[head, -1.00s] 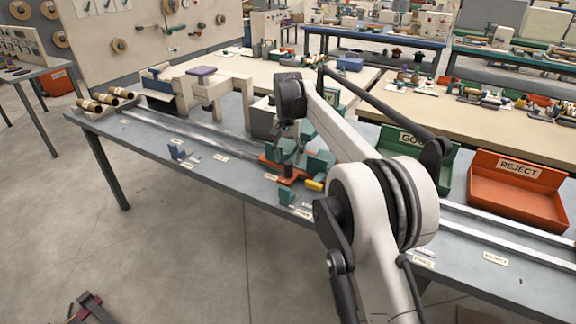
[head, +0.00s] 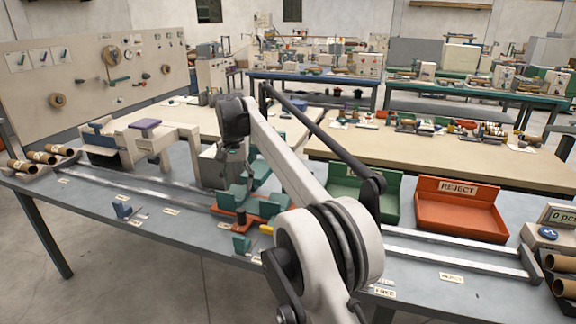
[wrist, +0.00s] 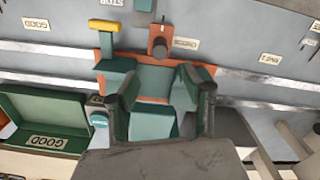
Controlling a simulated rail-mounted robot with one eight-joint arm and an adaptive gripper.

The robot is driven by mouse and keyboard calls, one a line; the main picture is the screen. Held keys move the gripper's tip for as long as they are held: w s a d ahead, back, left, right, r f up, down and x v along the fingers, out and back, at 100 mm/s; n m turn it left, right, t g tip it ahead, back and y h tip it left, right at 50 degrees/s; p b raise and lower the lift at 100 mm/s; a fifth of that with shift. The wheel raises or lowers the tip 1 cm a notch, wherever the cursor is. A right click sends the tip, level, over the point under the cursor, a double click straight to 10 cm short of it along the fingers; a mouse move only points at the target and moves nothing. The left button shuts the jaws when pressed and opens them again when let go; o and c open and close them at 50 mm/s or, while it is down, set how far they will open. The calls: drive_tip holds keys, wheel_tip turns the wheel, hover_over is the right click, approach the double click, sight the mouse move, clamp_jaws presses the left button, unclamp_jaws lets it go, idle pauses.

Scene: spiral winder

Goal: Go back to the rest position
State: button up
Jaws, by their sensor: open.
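My gripper (head: 236,172) hangs at the end of my arm above the winder carriage, an orange plate (head: 226,210) with teal blocks (head: 269,208) on it. In the wrist view my gripper (wrist: 160,92) has its two fingers apart, one on each side of a teal block (wrist: 152,123). I see nothing held between them. I cannot tell from these views how much height separates the fingertips from the block.
Metal rails (head: 130,185) run along the grey table. A beige stand (head: 183,134) is left of my gripper, with cardboard tubes (head: 32,161) at the far left. A green tray (head: 385,205) and a red REJECT tray (head: 470,221) stand to the right. The air above is open.

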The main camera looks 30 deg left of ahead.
drive_tip(key=shift+d, duration=0.1)
drive_tip(key=w+d+r+m+t+y, duration=0.1)
drive_tip(key=w+d+r, duration=0.2)
drive_tip(key=d+r, duration=0.5)
drive_tip(key=w+d+r, duration=0.4)
drive_tip(key=d+r, duration=0.1)
drive_tip(key=d, duration=0.6)
drive_tip(key=s+d+r+m+t, duration=0.1)
drive_tip(key=s+d+r, duration=0.15)
drive_tip(key=d, duration=0.85)
drive_tip(key=s+d+r+m+t, duration=0.1)
drive_tip(key=s+d+r, duration=0.15)
drive_tip(key=d, duration=0.85)
drive_tip(key=s+d+f+t, duration=0.1)
drive_tip(key=s+d, duration=0.5)
drive_tip(key=d, duration=0.3)
drive_tip(key=s+d+f+t, duration=0.1)
drive_tip(key=s+d, duration=0.5)
drive_tip(key=d, duration=0.3)
drive_tip(key=s+d+f+m+t, duration=0.1)
drive_tip(key=s+d+f, duration=0.4)
drive_tip(key=s, duration=0.2)
drive_tip(key=s+d+f+m+t+h, duration=0.1)
drive_tip(key=s+d+f, duration=0.5)
drive_tip(key=s, duration=0.2)
drive_tip(key=shift+f, duration=0.3)
